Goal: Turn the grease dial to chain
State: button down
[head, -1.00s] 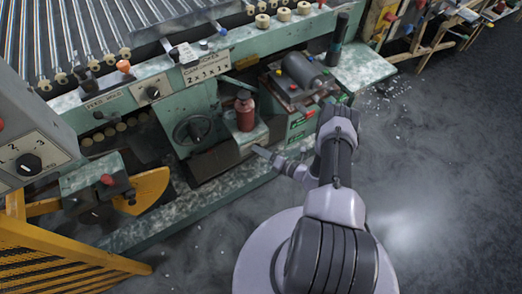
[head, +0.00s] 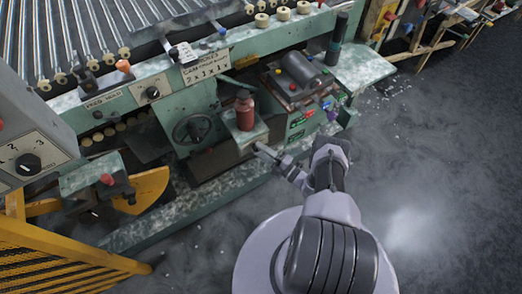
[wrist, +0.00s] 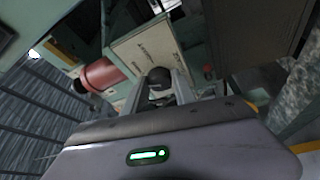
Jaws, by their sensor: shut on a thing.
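The grease dial shows in the wrist view as a dark round knob (wrist: 159,75) in front of a cream plate (wrist: 143,45) with small labels that I cannot read. My gripper (wrist: 168,88) has its two fingers on either side of the knob and is shut on it. In the head view my gripper (head: 262,149) reaches the front of the green machine, low down, just below the red bottle (head: 245,110). The dial's face and pointer are hidden there, so I cannot tell its setting.
The red bottle also lies close in the wrist view (wrist: 106,75). A handwheel (head: 193,129) is left of my gripper. Other knobs (head: 151,92) sit on the upper panel. A yellow guard (head: 65,262) stands at lower left. The floor at right is open.

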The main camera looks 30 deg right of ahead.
jog(key=shift+m+t, duration=0.4)
jog(key=shift+m, duration=0.4)
jog(key=c, duration=1)
grip_release()
notch_tip(320, 180, up, 4)
jog(key=p, duration=0.3)
jog(key=shift+w+d+r, duration=0.1)
jog(key=shift+w+r, duration=0.05)
jog(key=shift+r, duration=0.1)
jog(key=shift+s+a+r+p, duration=0.1)
jog(key=shift+s+a+p, duration=0.45)
jog(key=shift+s, duration=2.05)
jog(key=shift+s+a+r+p, duration=0.1)
jog(key=shift+s+a, duration=0.95)
jog(key=shift+s, duration=1.5)
jog(key=shift+s+a+p, duration=0.25)
jog(key=shift+s+a, duration=0.55)
jog(key=shift+s, duration=1.8)
